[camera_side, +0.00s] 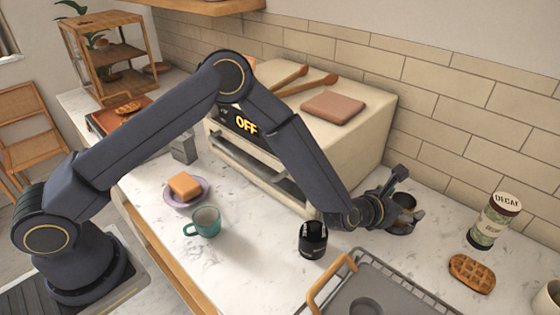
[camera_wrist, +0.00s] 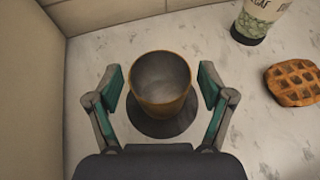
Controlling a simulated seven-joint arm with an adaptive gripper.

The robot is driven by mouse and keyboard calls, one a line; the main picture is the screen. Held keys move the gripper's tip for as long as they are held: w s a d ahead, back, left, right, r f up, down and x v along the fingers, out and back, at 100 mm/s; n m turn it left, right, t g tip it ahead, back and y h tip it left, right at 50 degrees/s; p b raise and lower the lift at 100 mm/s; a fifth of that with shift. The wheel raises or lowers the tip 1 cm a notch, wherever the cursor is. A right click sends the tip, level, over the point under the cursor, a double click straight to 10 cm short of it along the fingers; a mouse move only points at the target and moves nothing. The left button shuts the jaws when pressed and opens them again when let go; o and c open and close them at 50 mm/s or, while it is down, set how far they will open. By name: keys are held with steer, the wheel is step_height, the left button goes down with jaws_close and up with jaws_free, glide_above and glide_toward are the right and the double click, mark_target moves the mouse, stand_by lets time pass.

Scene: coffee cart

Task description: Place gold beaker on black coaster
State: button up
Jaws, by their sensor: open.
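The gold beaker (camera_wrist: 162,88) stands upright on the round black coaster (camera_wrist: 163,127) in the wrist view; the coaster's dark edge shows below and beside its base. In the side view the beaker (camera_side: 405,201) is partly hidden by my gripper, and the dark coaster (camera_side: 402,230) shows at its foot. My gripper (camera_wrist: 162,84) is open, with one finger on each side of the beaker. A gap shows between each finger and the beaker wall.
The cream oven (camera_side: 375,125) stands close to the left of the beaker. A black jar (camera_side: 313,240) and a grey tray (camera_side: 375,290) are in front. Bare counter surrounds the coaster.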

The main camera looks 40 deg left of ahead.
steer(key=v, duration=1.2)
